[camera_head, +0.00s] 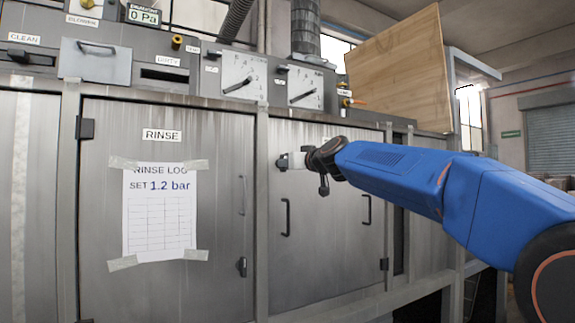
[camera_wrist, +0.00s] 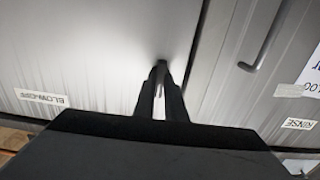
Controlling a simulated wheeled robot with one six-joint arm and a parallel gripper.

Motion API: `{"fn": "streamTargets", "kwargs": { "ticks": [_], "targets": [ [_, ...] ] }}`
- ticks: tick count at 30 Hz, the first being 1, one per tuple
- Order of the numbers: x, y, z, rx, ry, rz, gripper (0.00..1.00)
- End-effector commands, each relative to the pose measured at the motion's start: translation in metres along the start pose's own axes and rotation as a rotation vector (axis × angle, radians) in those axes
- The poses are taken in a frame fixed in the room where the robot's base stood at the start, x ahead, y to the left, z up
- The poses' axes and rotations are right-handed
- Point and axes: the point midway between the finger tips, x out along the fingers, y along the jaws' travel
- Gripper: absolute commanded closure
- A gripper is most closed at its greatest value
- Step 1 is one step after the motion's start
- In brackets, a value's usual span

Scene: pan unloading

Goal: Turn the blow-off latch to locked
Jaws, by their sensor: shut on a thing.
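The blow-off door (camera_head: 325,245) is the closed grey metal door right of the rinse door. Its label shows upside down in the wrist view (camera_wrist: 40,98). My gripper (camera_head: 283,162) is at the upper left edge of this door. In the wrist view, the fingers (camera_wrist: 162,78) are close together, shut on a small dark piece, the blow-off latch (camera_wrist: 162,63). The fingers hide most of the latch, and its turn angle cannot be told.
Bar handles (camera_head: 286,217) stand out from the doors. Gauges (camera_head: 243,77) and a wooden board (camera_head: 400,70) are above.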

Motion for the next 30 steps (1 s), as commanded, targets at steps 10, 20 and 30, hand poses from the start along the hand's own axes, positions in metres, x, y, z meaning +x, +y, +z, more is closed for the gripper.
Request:
{"fn": "streamTargets", "kwargs": {
  "ticks": [10,20,30],
  "targets": [
    [0.000,0.000,0.001,0.000,-0.001,0.000,0.70],
    [-0.008,0.000,-0.001,0.000,0.000,0.000,0.70],
    [-0.059,0.000,-0.001,0.001,0.001,0.001,0.70]
  ]
}}
